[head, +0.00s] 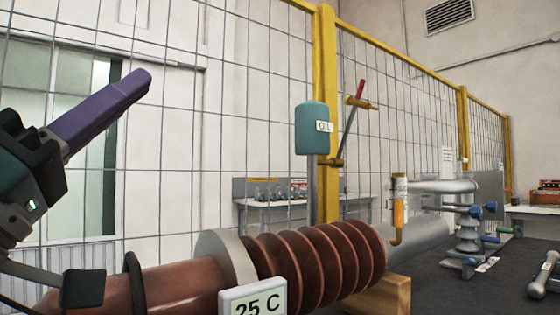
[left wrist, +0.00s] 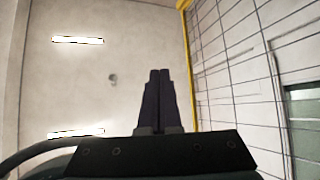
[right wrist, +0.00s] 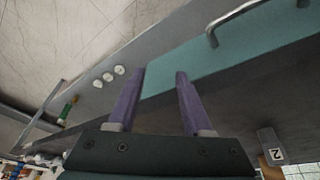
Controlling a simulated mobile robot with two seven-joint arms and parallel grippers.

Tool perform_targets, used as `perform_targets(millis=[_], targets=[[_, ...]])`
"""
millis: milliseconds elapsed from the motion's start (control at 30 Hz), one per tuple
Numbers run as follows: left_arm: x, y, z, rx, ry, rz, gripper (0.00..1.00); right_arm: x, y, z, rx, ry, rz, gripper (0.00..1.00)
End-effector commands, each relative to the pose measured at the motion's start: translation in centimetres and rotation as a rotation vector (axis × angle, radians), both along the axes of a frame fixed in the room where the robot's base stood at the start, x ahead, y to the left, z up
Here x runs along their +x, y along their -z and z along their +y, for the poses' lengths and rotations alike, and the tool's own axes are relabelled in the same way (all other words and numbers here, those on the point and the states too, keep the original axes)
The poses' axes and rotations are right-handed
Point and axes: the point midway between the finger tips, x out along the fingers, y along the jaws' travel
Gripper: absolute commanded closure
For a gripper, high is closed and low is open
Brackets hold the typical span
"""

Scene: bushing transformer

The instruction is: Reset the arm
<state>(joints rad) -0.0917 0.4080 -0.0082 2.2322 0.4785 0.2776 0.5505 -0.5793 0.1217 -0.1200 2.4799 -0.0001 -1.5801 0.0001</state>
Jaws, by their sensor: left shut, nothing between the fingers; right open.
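My left gripper (head: 143,80) is raised at the left of the head view, in front of the wire fence. Its purple fingers are together with nothing between them. In the left wrist view the shut fingers (left wrist: 159,75) point toward a bare wall and ceiling lights. My right gripper does not show in the head view. In the right wrist view its two purple fingers (right wrist: 160,75) stand apart, with nothing held between them. A grey and teal surface lies beyond them.
A brown ribbed bushing (head: 320,262) lies across the front, with a "25 C" sign (head: 253,299) before it. A dark table (head: 450,285) with tools and fittings is at right. A yellow-framed fence (head: 326,60) runs behind.

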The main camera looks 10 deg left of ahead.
Motion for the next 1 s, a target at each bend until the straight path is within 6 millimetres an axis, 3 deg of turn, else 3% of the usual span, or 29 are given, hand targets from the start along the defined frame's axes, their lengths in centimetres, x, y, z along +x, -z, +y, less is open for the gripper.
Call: perform_targets(millis=[133, 233, 333, 433, 600, 733, 867, 1000], targets=[[0.8, 0.5, -0.7, 0.040, -0.017, 0.079, 1.00, 0.0, -1.2, 0.0, 0.000, 0.000, 0.001, 0.50], [2.0, 2.2, -1.9, 0.134, -0.049, 0.248, 1.00, 0.0, -3.5, 0.0, 0.001, 0.001, 0.001, 0.50], [2.7, 5.6, -3.3, 0.286, -0.089, 0.501, 1.00, 0.0, -6.4, 0.1, 0.002, 0.001, 0.001, 0.50], [1.5, 10.3, -4.2, 0.473, -0.114, 0.790, 1.00, 0.0, -9.5, 0.1, 0.003, 0.002, 0.000, 0.50], [-4.6, 16.8, -3.9, 0.768, -0.096, 1.237, 1.00, 0.0, -13.7, 0.1, 0.004, 0.002, 0.000, 0.50], [-10.8, 19.2, -3.2, 0.947, -0.038, 1.520, 1.00, 0.0, -16.3, 0.1, 0.004, 0.002, 0.000, 0.50], [-17.6, 19.5, -2.3, 1.095, 0.051, 1.778, 1.00, 0.0, -18.7, 0.1, 0.004, 0.002, 0.001, 0.50], [-17.8, 14.7, -2.2, 1.107, 0.053, 1.788, 1.00, -0.1, -23.5, 0.1, 0.003, 0.002, 0.003, 0.50]])
